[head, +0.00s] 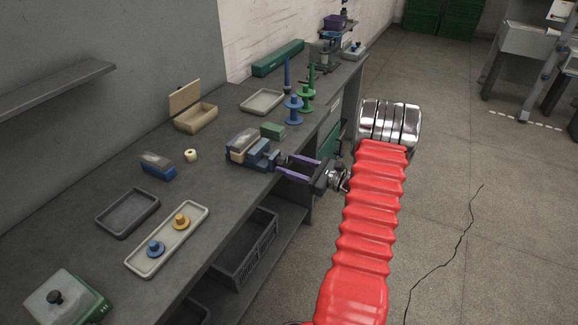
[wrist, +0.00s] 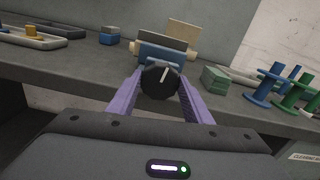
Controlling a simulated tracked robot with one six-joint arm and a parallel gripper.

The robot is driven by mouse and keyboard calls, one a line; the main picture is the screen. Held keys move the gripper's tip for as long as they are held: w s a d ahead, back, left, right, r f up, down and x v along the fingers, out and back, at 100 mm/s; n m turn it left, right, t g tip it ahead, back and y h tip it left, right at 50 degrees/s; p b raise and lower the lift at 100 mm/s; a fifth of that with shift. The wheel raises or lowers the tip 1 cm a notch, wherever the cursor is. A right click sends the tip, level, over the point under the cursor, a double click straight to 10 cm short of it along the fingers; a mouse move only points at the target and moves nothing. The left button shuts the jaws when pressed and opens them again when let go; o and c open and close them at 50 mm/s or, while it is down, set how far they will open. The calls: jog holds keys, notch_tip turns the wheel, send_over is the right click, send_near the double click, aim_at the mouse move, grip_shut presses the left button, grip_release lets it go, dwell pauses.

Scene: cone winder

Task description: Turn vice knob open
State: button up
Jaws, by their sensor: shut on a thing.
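The vice (head: 252,149) is a small blue and dark-grey bench vice near the front edge of the workbench. A beige piece sits in its jaws, and the vice also shows in the wrist view (wrist: 163,51). Its round black knob (wrist: 160,81) with a light pointer line faces me; the line tilts a little right of upright. My gripper (head: 280,165) has purple fingers and reaches in from the right at the bench edge. In the wrist view its fingers (wrist: 160,84) are shut on the knob, one on each side. In the head view the fingers largely hide the knob.
A green block (head: 272,130) lies just behind the vice, with blue spools (head: 293,109) and green spools (head: 306,97) further along. A long tray (head: 140,258) with yellow and blue knobbed pieces lies nearer. A dark crate (head: 246,250) sits below.

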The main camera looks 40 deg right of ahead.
jog(key=c, duration=0.3)
jog(key=shift+m, duration=0.8)
jog(key=o, duration=1)
jog(key=shift+o, duration=0.2)
